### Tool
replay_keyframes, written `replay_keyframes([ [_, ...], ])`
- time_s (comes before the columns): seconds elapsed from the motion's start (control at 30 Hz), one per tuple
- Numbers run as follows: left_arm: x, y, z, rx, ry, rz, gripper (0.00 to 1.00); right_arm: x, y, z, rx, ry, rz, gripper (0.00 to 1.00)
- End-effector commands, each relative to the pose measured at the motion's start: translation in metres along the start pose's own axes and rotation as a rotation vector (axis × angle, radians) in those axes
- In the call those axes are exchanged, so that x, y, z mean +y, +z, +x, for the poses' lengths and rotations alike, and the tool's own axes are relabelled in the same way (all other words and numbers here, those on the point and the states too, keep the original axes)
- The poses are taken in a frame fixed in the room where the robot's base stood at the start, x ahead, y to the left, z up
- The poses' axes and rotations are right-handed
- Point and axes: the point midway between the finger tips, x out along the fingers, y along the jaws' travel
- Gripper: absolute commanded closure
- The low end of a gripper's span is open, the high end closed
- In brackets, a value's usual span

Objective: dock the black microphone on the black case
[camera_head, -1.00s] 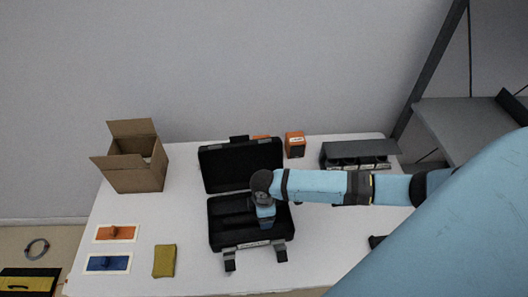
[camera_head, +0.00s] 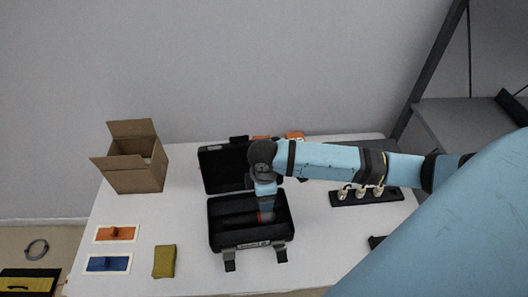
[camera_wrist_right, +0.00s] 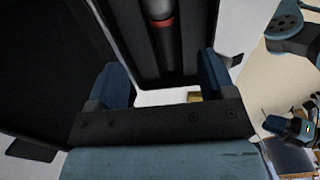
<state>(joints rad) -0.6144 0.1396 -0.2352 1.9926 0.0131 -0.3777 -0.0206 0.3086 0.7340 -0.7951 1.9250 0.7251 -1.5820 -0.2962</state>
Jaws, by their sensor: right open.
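The black case (camera_head: 250,236) stands open on the table, its lid (camera_head: 225,168) raised at the back. The black microphone (camera_head: 240,219) lies inside the case body, its red ring (camera_head: 266,217) towards the right. In the right wrist view the microphone (camera_wrist_right: 166,45) shows its grey head, red ring and dark handle ahead of the fingers. My right gripper (camera_wrist_right: 165,82) is open and empty, its fingers apart. In the head view it (camera_head: 266,205) points down over the case, above the red ring. The gripper partly hides the lid. My left gripper is not in view.
An open cardboard box (camera_head: 138,176) stands at the back left. Orange and blue panels (camera_head: 115,233) and a yellow-green sponge (camera_head: 164,261) lie at the front left. A black rack (camera_head: 350,199) with several pale items stands right, partly behind my arm. The table between sponge and case is clear.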

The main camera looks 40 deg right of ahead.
Motion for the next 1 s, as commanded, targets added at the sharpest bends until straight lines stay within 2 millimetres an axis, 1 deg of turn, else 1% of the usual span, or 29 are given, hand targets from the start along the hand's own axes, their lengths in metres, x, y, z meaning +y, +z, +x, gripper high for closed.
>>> replay_keyframes([
  [0.07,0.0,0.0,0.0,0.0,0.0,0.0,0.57,-0.007,-0.007,0.004,0.035,0.001,0.01,0.24],
  [0.17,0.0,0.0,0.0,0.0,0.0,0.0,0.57,-0.025,-0.028,0.018,0.145,0.012,0.055,0.24],
  [0.3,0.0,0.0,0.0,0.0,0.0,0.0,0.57,-0.06,-0.064,0.042,0.393,0.053,0.196,0.24],
  [0.37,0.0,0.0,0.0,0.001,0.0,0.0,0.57,-0.073,-0.074,0.048,0.5,0.079,0.276,0.24],
  [0.43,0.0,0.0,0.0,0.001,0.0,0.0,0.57,-0.086,-0.079,0.054,0.611,0.116,0.374,0.24],
  [0.5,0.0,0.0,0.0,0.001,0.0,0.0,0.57,-0.098,-0.077,0.059,0.707,0.161,0.473,0.24],
  [0.57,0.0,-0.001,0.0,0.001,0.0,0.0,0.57,-0.106,-0.07,0.062,0.774,0.205,0.553,0.24],
  [0.7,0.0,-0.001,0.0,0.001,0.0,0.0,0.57,-0.125,-0.044,0.068,0.873,0.304,0.692,0.24],
  [0.83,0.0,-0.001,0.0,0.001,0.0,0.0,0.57,-0.136,-0.025,0.069,0.915,0.369,0.756,0.24],
  [1.0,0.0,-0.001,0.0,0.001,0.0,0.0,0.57,-0.14,-0.018,0.069,0.931,0.398,0.775,0.24],
])
